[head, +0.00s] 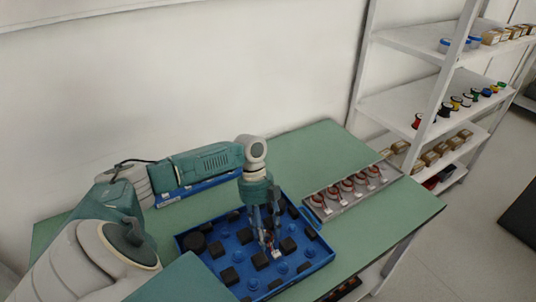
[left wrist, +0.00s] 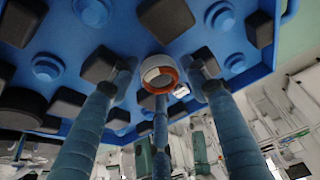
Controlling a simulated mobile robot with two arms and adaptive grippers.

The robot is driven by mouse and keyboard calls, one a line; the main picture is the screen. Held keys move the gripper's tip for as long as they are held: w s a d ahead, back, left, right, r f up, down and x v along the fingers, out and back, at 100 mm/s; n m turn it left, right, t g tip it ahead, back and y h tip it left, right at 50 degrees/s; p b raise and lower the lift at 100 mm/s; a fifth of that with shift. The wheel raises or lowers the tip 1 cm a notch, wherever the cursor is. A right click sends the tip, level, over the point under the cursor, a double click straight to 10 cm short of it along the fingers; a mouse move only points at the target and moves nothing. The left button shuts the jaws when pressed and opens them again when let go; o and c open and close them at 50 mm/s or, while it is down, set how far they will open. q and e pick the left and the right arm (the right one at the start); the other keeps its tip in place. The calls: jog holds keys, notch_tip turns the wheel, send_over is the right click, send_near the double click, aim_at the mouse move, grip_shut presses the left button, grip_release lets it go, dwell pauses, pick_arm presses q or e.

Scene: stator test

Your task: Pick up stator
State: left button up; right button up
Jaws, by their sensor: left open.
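A stator, a white ring with an orange-copper band (left wrist: 160,72), sits in the blue tray (head: 318,266). In the head view only a small white and reddish part of this stator (head: 276,254) shows beside the fingers. My left gripper (head: 268,243) points down into the tray over it. In the left wrist view its three blue-grey fingers (left wrist: 160,88) are spread around the stator, with visible gaps; the gripper is open. Whether any finger touches the stator is unclear. My right gripper is not in view.
Black blocks (head: 289,245) and blue round pegs (head: 245,236) stand close around the stator in the tray. A grey tray (head: 322,212) with several copper-red stators (head: 347,186) lies to the right on the green table (head: 310,150). White shelves (head: 400,100) stand behind at right.

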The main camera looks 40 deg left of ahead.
pick_arm(q)
jog(key=shift+f, duration=0.1)
jog(key=shift+c, duration=0.5)
grip_shut()
